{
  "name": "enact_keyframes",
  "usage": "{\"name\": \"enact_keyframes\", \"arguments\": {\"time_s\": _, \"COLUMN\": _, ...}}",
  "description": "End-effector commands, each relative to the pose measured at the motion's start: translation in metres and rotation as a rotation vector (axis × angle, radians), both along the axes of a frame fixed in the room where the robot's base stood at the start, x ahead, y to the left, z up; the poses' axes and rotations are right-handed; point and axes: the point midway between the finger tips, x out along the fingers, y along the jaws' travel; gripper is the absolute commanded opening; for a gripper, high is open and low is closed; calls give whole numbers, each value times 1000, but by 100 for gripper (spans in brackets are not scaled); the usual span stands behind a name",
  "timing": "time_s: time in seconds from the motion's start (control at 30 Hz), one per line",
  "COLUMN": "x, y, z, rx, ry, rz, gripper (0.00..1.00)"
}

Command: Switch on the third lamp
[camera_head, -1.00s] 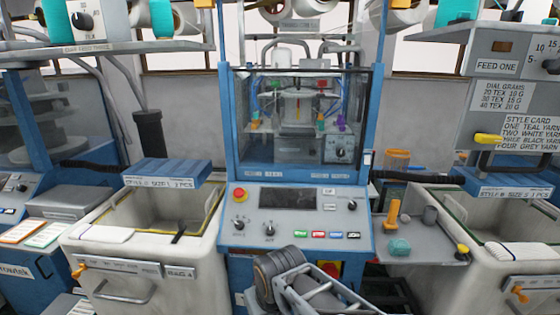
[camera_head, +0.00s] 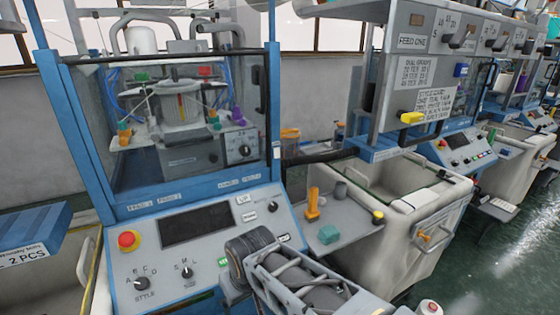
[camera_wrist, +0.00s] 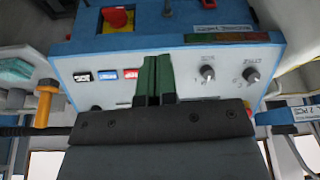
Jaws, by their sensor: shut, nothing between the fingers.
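No part is plainly marked as a third lamp. The blue knitting machine's control panel (camera_head: 105,270) fills the lower left of the head view. Its coloured keys are mostly hidden behind my arm; a green key (camera_head: 223,262) and a dark key (camera_head: 285,238) show. The green fingers are shut and empty, in front of the panel; contact cannot be told. A dark strip with dim red and green parts (camera_wrist: 232,38) is at upper right.
A red stop button (camera_head: 127,240) and two knobs (camera_head: 142,284) (camera_head: 187,272) are on the panel. A side shelf (camera_head: 350,238) holds an orange peg (camera_head: 312,204) and teal block (camera_head: 329,234). A white bin (camera_head: 385,245) stands right; floor (camera_head: 500,260) is open beyond.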

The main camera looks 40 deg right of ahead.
Motion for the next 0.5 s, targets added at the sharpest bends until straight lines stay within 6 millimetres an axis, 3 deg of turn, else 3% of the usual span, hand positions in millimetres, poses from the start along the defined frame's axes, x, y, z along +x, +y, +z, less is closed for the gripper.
{"name": "enact_keyframes", "arguments": {"time_s": 0.07, "x": 11, "y": -14, "z": 4, "rx": -41, "ry": -44, "rz": -5, "gripper": 0}}
{"name": "enact_keyframes", "arguments": {"time_s": 0.17, "x": 38, "y": -53, "z": 17, "rx": -170, "ry": -168, "rz": -1, "gripper": 0}}
{"name": "enact_keyframes", "arguments": {"time_s": 0.3, "x": 83, "y": -129, "z": 58, "rx": -478, "ry": -397, "rz": 82, "gripper": 0}}
{"name": "enact_keyframes", "arguments": {"time_s": 0.4, "x": 106, "y": -176, "z": 93, "rx": -720, "ry": -529, "rz": 206, "gripper": 0}}
{"name": "enact_keyframes", "arguments": {"time_s": 0.5, "x": 118, "y": -208, "z": 122, "rx": -920, "ry": -621, "rz": 356, "gripper": 0}}
